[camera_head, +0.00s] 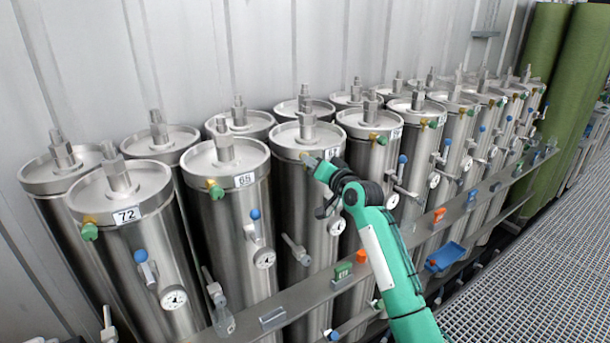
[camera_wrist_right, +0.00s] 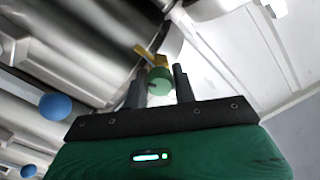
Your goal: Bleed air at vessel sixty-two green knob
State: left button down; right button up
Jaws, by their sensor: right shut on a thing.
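My right gripper (camera_head: 312,163) is at the upper front of a steel vessel (camera_head: 312,215), the one just right of the vessel with a label that looks like 65 (camera_head: 244,180). In the wrist view the green knob (camera_wrist_right: 158,82) sits on a brass fitting (camera_wrist_right: 147,56) between the two dark fingers of my right gripper (camera_wrist_right: 158,88), which is shut on it. In the head view the gripper mostly hides this knob. The label beside it (camera_head: 331,153) is too small and covered to read for sure. My left gripper is not in view.
More vessels with green knobs stand on both sides, such as the vessel marked 72 (camera_head: 127,215). Blue-handled valves and gauges (camera_head: 264,258) stick out below. A metal shelf (camera_head: 300,305) runs along the front, with a blue tray (camera_head: 446,257) and small coloured items. Grating floor lies at right.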

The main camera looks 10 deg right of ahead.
jog(key=shift+f+n+b, duration=0.2)
jog(key=shift+n+b, duration=0.45)
jog(key=shift+n, duration=0.55)
jog(key=shift+r+n, duration=0.1)
jog(key=shift+n, duration=0.6)
jog(key=shift+n+b, duration=0.6)
jog(key=shift+n, duration=1.3)
